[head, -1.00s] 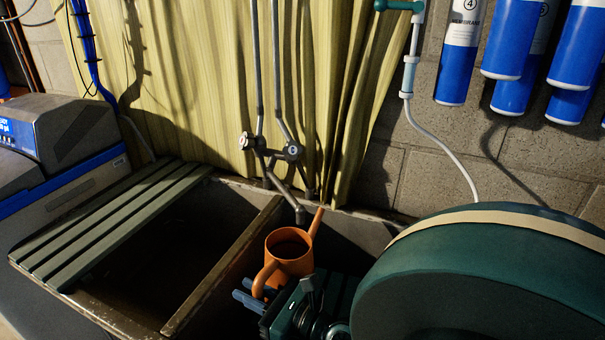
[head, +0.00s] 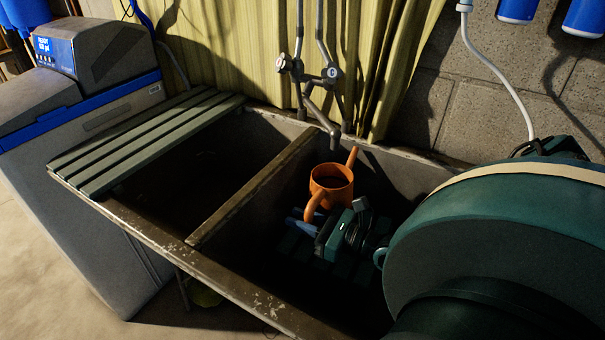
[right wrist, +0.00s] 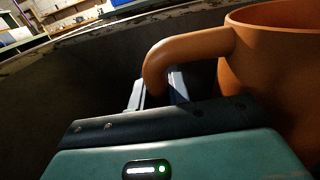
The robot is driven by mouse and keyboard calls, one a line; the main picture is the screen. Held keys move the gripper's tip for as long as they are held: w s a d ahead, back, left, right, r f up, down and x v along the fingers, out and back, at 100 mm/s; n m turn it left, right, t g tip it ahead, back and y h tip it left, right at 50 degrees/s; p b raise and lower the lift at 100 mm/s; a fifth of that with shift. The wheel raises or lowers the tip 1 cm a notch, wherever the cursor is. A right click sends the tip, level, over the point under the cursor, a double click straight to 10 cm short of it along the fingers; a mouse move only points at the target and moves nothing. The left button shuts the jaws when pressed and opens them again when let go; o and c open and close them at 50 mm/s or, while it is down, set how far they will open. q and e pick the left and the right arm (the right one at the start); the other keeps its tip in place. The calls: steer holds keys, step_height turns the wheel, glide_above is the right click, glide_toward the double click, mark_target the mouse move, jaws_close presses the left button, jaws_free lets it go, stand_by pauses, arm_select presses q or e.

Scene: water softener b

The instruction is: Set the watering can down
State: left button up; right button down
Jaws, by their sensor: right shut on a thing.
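The orange watering can (head: 334,188) is in the right basin of the double sink (head: 300,270), upright, with its spout pointing up toward the tap. My right gripper (head: 306,219) is shut on its handle (head: 313,203), which faces the front left. In the right wrist view the handle (right wrist: 188,50) curves down to the grey fingers (right wrist: 160,92), and the can's body (right wrist: 280,75) fills the right side. The can's underside is hidden behind my gripper and in shadow, so I cannot tell whether it touches the slats below. My left gripper is not in view.
A divider (head: 255,185) separates the right basin from the empty-looking left one. A green slatted board (head: 150,140) covers the left end of the sink. The tap (head: 333,130) hangs just behind the can. A grey softener unit (head: 90,180) stands at left.

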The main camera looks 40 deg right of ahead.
steer(key=shift+f, duration=1.15)
steer(key=shift+f+b, duration=0.2)
steer(key=shift+b, duration=0.1)
steer(key=c, duration=1.3)
jaws_free()
steer(key=shift+r, duration=0.25)
steer(key=p+v, duration=0.3)
steer(key=v, duration=0.4)
steer(key=shift+s, duration=0.3)
